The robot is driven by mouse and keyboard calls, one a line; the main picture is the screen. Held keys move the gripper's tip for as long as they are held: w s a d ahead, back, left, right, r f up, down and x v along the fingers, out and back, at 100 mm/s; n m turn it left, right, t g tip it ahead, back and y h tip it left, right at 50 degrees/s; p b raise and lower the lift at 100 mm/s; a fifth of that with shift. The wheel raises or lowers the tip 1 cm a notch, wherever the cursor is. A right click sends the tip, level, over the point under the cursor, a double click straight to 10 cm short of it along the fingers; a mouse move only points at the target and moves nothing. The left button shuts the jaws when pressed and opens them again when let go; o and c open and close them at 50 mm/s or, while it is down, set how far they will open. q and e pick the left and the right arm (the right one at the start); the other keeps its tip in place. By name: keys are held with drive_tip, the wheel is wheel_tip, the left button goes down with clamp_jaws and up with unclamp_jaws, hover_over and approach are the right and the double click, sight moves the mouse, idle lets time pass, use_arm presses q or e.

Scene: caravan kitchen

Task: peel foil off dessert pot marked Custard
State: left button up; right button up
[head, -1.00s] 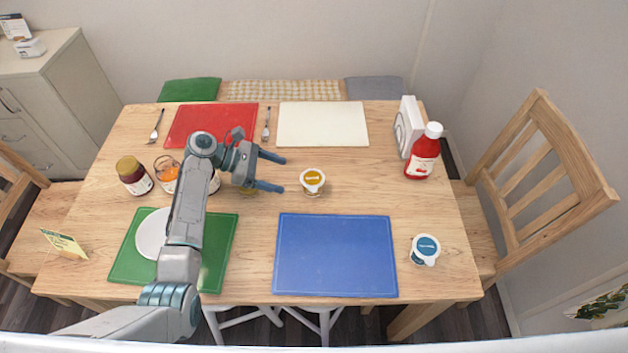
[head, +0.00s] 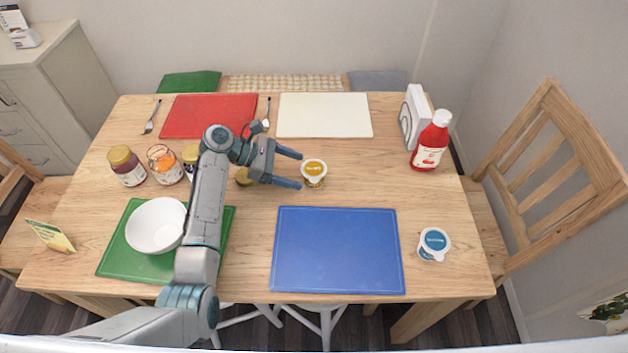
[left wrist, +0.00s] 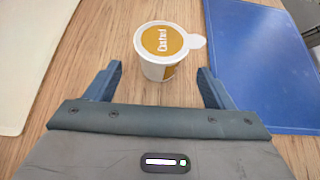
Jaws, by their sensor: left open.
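The dessert pot marked Custard (head: 314,173) stands upright on the table, just right of my left gripper. It has a white cup and a yellow foil lid with a white tab. In the left wrist view the pot (left wrist: 166,50) is ahead of and between the open fingers, with the lid on and the tab at its right. My left gripper (head: 292,168) is open and empty, its fingertips short of the pot. It also shows in the left wrist view (left wrist: 160,83). My right gripper is not in view.
A blue-lidded pot (head: 433,244) stands right of the blue mat (head: 338,250). A white bowl (head: 156,226) is on the green mat (head: 118,262). Jars (head: 127,166) stand behind my left arm. A red bottle (head: 430,143) and a napkin holder (head: 413,117) are at the back right.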

sight(304, 179)
use_arm(q)
drive_tip(key=shift+d+f+b, duration=0.35)
drive_tip(key=shift+d+b, duration=0.1)
drive_tip(key=shift+b, duration=0.15)
drive_tip(key=shift+d, duration=0.2)
drive_tip(key=shift+p+x, duration=0.55)
drive_tip(key=shift+x, duration=1.35)
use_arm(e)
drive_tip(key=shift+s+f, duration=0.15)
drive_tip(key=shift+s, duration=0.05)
